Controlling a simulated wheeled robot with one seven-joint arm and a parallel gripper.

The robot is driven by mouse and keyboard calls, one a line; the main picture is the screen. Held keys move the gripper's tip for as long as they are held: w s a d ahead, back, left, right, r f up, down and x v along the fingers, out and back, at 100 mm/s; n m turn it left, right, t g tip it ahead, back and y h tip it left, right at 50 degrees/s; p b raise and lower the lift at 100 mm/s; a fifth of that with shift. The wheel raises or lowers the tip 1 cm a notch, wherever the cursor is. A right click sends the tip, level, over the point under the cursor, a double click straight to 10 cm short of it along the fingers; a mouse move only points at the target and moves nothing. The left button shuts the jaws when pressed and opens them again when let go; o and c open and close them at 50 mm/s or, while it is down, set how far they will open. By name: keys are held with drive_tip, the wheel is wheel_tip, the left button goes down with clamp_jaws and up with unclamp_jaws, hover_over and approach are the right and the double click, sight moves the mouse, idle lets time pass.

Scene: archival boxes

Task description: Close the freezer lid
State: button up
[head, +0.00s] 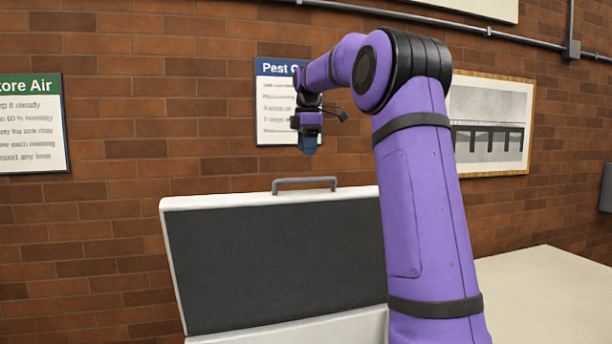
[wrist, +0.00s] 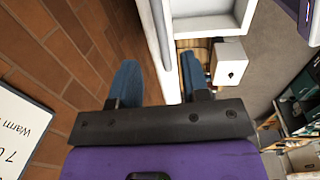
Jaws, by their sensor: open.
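The freezer lid (head: 275,262) stands raised in the head view, tilted back slightly, with a dark grey inner panel and a white rim. A grey bar handle (head: 304,182) is on its top edge. My gripper (head: 308,147) is above the handle, apart from it, with its blue fingers pointing down. In the wrist view my gripper (wrist: 160,82) is open and empty. The lid's white edge (wrist: 153,45) shows edge-on below, between the two fingers in the picture. The white freezer body (head: 290,331) is mostly cut off at the bottom of the head view.
A brick wall (head: 120,225) with posters stands close behind the lid. A pale flat surface (head: 545,300) lies at the right. The wrist view shows a white box (wrist: 229,65) and shelving (wrist: 300,110) on the right, with grey floor between.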

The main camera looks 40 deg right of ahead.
drive_tip(key=f, duration=0.5)
drive_tip(key=w+f, duration=0.1)
drive_tip(key=f, duration=0.2)
drive_tip(key=shift+d+f, duration=0.15)
drive_tip(key=shift+d, duration=0.05)
clamp_jaws()
